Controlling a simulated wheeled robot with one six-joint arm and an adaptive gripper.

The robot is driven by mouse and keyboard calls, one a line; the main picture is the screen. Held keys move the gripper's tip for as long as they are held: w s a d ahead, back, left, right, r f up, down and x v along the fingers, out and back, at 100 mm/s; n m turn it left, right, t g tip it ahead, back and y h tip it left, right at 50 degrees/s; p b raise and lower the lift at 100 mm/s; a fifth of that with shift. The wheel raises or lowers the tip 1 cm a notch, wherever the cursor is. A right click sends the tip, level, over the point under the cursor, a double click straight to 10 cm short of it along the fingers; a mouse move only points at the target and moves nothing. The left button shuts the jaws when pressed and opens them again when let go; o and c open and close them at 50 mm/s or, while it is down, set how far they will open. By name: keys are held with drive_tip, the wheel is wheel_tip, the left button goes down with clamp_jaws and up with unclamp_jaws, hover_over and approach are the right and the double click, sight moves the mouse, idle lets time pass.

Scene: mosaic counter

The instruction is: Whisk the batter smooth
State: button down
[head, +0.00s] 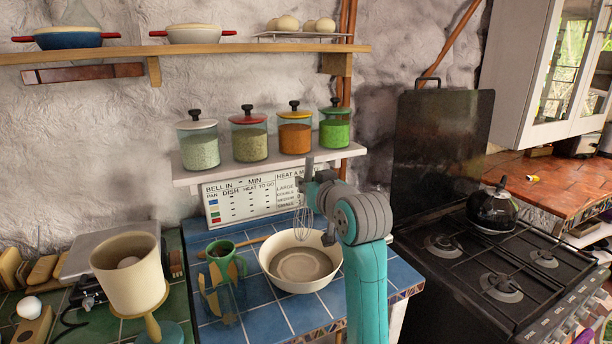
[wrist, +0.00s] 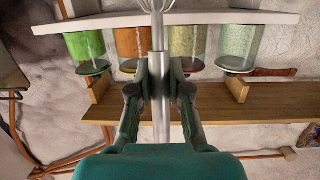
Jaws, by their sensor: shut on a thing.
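My gripper (head: 314,186) is shut on the handle of a metal whisk (head: 303,222), which hangs upright with its wires down. The wire end overlaps the back rim of a cream bowl (head: 272,273) in the head view; I cannot tell its exact height over it. The wires look clear of the batter (head: 302,264), a smooth-looking greyish pool in the bowl. In the wrist view, my gripper (wrist: 159,88) pinches the whisk's shaft (wrist: 161,118) between both fingers, and the wires run out at the top edge.
The bowl stands on a blue tiled counter (head: 262,318). A green cup-like holder (head: 226,262) with wooden utensils is left of it. A shelf (head: 270,167) with several jars and a text board (head: 252,203) are behind. A black stove (head: 480,270) with a kettle (head: 491,210) is right.

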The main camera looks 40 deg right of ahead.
sight(307, 226)
drive_tip(key=shift+w+d+f, duration=0.1)
drive_tip(key=shift+w+f, duration=0.1)
drive_tip(key=shift+f, duration=2.75)
drive_tip(key=shift+w+d+f, duration=0.1)
drive_tip(key=shift+w+f, duration=0.05)
drive_tip(key=shift+f, duration=2.75)
drive_tip(key=shift+s+a, duration=0.1)
